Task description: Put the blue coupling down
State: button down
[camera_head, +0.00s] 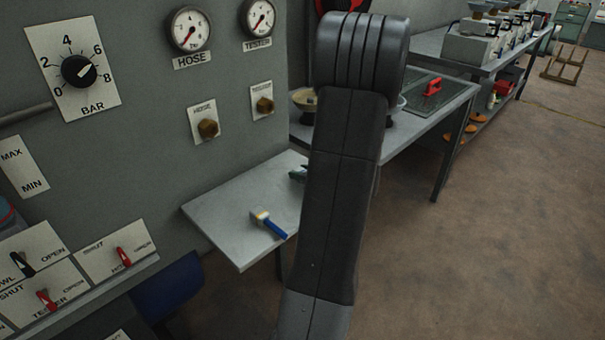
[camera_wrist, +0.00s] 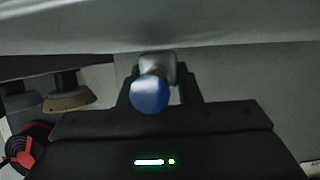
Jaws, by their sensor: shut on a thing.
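The blue coupling (camera_wrist: 150,96) shows in the wrist view as a round, shiny blue end with a pale metal part behind it. My gripper (camera_wrist: 158,82) is shut on it, with a dark finger on either side. A pale grey surface lies close beyond the coupling. I cannot tell whether the coupling touches it. In the head view my arm stands across the middle, and neither my gripper nor the coupling can be made out.
A small grey shelf (camera_head: 225,215) bears a blue-handled brush (camera_head: 274,229) and a dark green thing (camera_head: 298,174), partly hidden by my arm. The panel has a hose gauge (camera_head: 190,29) and brass fittings (camera_head: 208,129).

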jog(key=shift+f+b, duration=0.35)
jog(key=shift+b, duration=0.4)
jog(key=c, duration=1.1)
grip_release()
jog(key=shift+o, duration=0.2)
jog(key=r+p, duration=0.2)
jog(key=p, duration=0.1)
jog(key=b+v, duration=0.1)
jog(key=v, duration=1)
jog(key=shift+s+d, duration=0.35)
jog(key=shift+f, duration=0.15)
jog(key=x, duration=1.2)
jog(key=shift+f, duration=0.45)
jog(key=shift+f+b, duration=0.2)
jog(key=shift+b, duration=0.75)
